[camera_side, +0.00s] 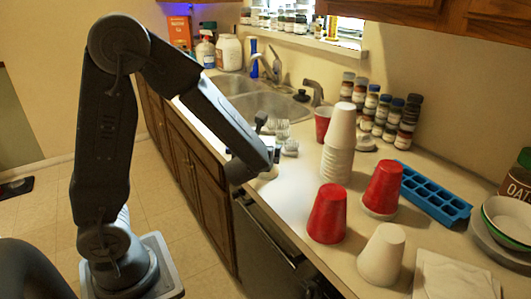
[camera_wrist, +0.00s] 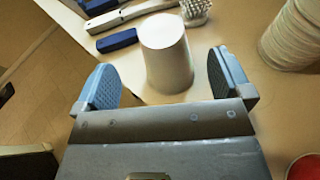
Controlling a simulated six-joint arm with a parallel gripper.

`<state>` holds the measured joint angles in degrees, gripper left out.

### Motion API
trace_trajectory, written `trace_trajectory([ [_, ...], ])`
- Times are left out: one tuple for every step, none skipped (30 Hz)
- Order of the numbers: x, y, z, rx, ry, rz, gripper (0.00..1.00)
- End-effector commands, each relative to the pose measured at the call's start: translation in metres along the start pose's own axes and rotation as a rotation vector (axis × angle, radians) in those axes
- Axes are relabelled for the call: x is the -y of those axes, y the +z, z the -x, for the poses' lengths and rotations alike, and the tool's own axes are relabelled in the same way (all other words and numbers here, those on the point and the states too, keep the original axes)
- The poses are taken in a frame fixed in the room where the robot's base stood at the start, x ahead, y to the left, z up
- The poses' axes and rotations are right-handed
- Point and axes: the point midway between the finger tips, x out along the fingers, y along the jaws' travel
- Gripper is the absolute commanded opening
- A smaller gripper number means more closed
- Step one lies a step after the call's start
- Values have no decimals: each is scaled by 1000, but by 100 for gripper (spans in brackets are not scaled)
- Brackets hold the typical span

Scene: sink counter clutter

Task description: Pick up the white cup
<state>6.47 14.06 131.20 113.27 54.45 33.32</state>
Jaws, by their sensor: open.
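A white cup (camera_wrist: 167,55) stands upside down on the counter in the wrist view, tapering to a narrow closed top. My gripper (camera_wrist: 165,78) is open, with one blue-padded finger to the left of the cup and the other to its right. Gaps show between the cup and both fingers, so nothing is gripped. In the side view my gripper (camera_side: 266,157) is low over the counter in front of the sink, and my wrist hides most of this cup. Another upside-down white cup (camera_side: 382,255) stands at the front of the counter.
A tall white cup stack (camera_side: 338,145) and red cups (camera_side: 327,214) stand right of my gripper. A blue ice tray (camera_side: 435,193), spice jars (camera_side: 385,112) and the sink (camera_side: 262,102) are farther off.

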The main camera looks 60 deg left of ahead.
Motion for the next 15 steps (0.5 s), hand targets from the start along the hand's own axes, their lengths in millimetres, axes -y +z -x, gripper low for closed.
trace_trajectory([
  [0, -1, -8, -2, 3, -1, 97],
  [0, 0, -11, -1, 2, -1, 97],
  [0, 0, -14, -2, 2, 0, 97],
  [0, 0, -16, -2, 2, 1, 97],
  [0, -1, -18, -2, 1, 1, 97],
  [0, 0, -19, -1, 0, 1, 97],
  [0, 0, -21, -1, 0, 1, 97],
  [0, 0, -23, -1, 1, 1, 97],
  [0, -1, -28, -1, 2, 2, 97],
  [0, -1, -32, -2, 3, 2, 97],
  [1, -1, -36, -2, 3, 1, 97],
  [2, -2, -43, -2, 3, 1, 97],
  [2, -2, -48, -3, 3, 1, 97],
  [2, -2, -52, -3, 3, 1, 97],
  [3, -2, -58, -2, 2, 1, 97],
])
